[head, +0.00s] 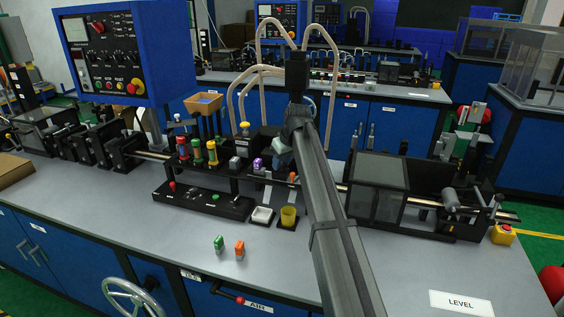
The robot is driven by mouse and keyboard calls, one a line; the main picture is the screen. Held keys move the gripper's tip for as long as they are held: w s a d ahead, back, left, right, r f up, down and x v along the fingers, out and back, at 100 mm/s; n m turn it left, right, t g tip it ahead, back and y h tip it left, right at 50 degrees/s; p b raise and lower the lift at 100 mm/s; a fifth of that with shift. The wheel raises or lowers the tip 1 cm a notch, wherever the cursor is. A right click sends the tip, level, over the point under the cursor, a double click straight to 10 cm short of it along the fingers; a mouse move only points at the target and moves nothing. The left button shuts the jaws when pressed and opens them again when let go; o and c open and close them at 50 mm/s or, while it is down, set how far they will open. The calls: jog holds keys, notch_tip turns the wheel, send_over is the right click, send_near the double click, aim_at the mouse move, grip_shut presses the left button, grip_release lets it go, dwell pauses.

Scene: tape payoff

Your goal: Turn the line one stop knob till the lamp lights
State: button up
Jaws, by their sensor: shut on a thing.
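My gripper (283,158) is low over the middle of the bench machine, its fingers shut on a small part that the gripper and arm hide. I cannot make out whether that part is the line one stop knob. A purple knob-like part (258,164) sits just left of the gripper, and a small orange part (293,177) shows just below it. A low black strip (235,205) at the machine's front carries a red button (172,186) and a green one (215,197). I cannot tell which lamp belongs to the knob, or whether one is lit.
Red, yellow and green posts (197,152) stand left of the gripper. A white tray (262,215) and a yellow cup (288,215) stand in front. Green (219,243) and orange (239,249) blocks lie on the bench. A blue control box (125,52) rises at left. The bench front is mostly clear.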

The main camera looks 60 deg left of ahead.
jog(key=shift+s+m+t, duration=0.15)
jog(key=shift+m+t, duration=0.65)
jog(key=shift+m, duration=1.4)
jog(key=o, duration=1)
jog(key=shift+o, duration=0.2)
jog(key=shift+r, duration=0.1)
jog(key=v, duration=1.3)
jog(key=shift+d+r, duration=0.15)
jog(key=shift+r, duration=0.15)
jog(key=shift+s, duration=0.1)
